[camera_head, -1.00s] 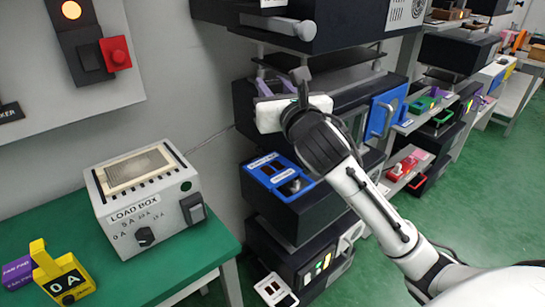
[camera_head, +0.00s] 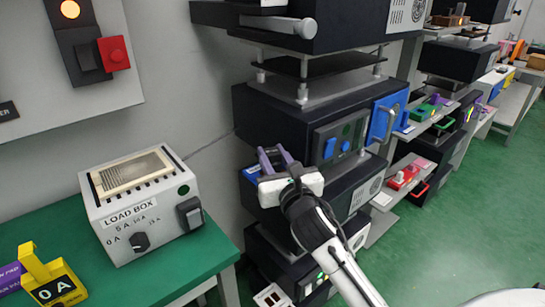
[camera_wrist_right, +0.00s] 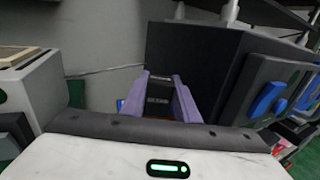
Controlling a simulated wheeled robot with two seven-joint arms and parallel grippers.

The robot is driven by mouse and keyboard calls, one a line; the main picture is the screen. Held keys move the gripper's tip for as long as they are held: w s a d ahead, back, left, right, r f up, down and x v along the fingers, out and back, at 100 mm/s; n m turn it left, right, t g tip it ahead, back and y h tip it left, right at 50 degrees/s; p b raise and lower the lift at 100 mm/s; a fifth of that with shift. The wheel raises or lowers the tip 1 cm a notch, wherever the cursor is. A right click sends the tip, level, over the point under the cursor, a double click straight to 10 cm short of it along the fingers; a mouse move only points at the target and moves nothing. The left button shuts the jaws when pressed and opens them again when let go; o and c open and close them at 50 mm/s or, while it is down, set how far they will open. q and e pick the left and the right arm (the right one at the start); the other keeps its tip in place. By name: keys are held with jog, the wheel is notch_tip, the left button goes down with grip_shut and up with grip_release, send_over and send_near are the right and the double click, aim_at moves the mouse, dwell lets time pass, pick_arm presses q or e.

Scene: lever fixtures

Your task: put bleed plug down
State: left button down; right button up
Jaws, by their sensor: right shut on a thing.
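My right gripper (camera_head: 274,160) has purple fingers and hangs over the blue-topped dark unit on the rack. It is shut on a small dark piece, which I take to be the bleed plug; it shows between the fingers in the right wrist view (camera_wrist_right: 158,96) with pale lettering. The gripper covers most of the blue panel (camera_head: 251,173) behind it. I cannot tell whether the plug touches the panel. My left gripper is not in view.
A black unit with blue buttons (camera_head: 338,147) and a blue handled frame (camera_head: 384,118) stands just beside and above the gripper. A white load box (camera_head: 145,205) and a yellow block (camera_head: 50,280) sit on the green bench at left. Green floor is open at right.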

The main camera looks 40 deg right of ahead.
jog(key=o, duration=1.1)
jog(key=shift+f, duration=0.1)
jog(key=shift+c, duration=0.2)
jog(key=v, duration=1.2)
jog(key=shift+r+b, duration=0.25)
jog(key=shift+b, duration=0.2)
